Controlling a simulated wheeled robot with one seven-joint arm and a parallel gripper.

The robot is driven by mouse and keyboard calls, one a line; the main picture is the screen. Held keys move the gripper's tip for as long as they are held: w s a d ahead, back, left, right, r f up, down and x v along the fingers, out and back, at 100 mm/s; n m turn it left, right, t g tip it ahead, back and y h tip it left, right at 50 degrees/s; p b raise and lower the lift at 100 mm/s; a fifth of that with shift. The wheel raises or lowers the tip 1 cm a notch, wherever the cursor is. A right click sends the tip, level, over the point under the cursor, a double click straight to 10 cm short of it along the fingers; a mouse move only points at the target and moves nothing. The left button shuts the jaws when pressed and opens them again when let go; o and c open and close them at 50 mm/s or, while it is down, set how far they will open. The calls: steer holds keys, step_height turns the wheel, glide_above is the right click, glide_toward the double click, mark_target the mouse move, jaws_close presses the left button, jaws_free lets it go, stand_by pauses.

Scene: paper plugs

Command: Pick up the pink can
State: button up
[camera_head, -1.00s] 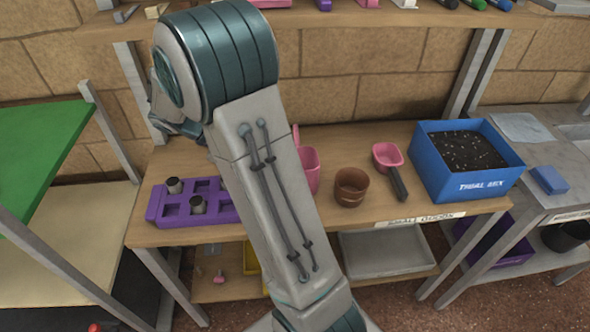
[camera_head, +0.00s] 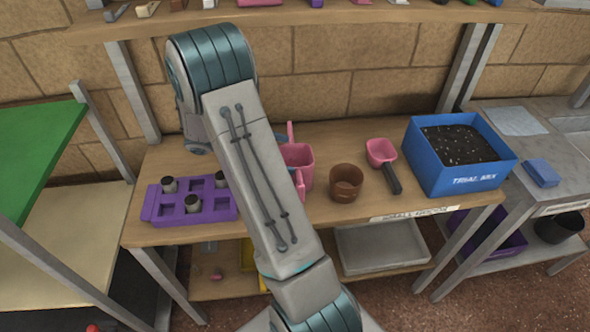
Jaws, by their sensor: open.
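The pink can (camera_head: 302,163) stands upright on the wooden bench, just right of my forearm. Its left part is hidden behind my arm, and narrow pink parts show above its rim and at its front. My arm crosses the middle of the picture and bends at the upper left.
On the bench (camera_head: 400,208), a purple plug tray (camera_head: 215,208) holds several paper plugs. Right of the can are a brown pot (camera_head: 346,184), a pink scoop (camera_head: 381,152) and a blue soil box (camera_head: 450,180). A shelf (camera_head: 350,18) runs above.

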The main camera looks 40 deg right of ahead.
mark_target(311, 158)
steer(key=p+x, duration=0.1)
steer(key=x, duration=0.4)
steer(key=shift+w+d, duration=0.1)
steer(key=shift+d, duration=0.15)
steer(key=c, duration=1.3)
